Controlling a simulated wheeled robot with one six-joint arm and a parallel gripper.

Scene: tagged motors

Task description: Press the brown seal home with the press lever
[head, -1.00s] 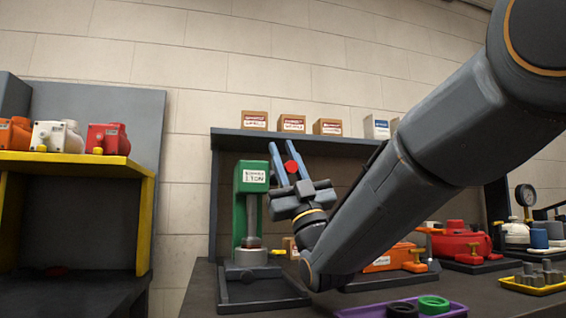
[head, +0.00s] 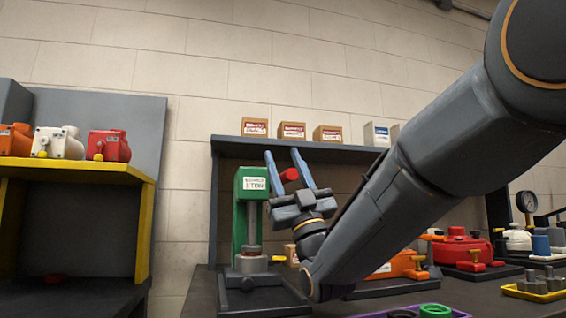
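A green press (head: 251,184) with a "1 TON" label stands on a dark base plate at the left of the bench. Its grey ram (head: 252,222) points down at a round grey holder (head: 251,264). A thin reddish-brown band, perhaps the brown seal (head: 251,249), shows between ram and holder; how it is seated is too small to tell. The press lever's red knob (head: 290,174) is right of the press head. My gripper (head: 286,165) is open and points upward, its two blue fingers apart with the knob between them in the picture. I cannot tell whether they touch it.
My arm crosses the right side and hides part of the bench. Orange (head: 401,264) and red (head: 456,248) motors stand behind it. A purple tray with a green ring (head: 436,310) is in front. A shelf with several boxes (head: 327,133) runs above the gripper.

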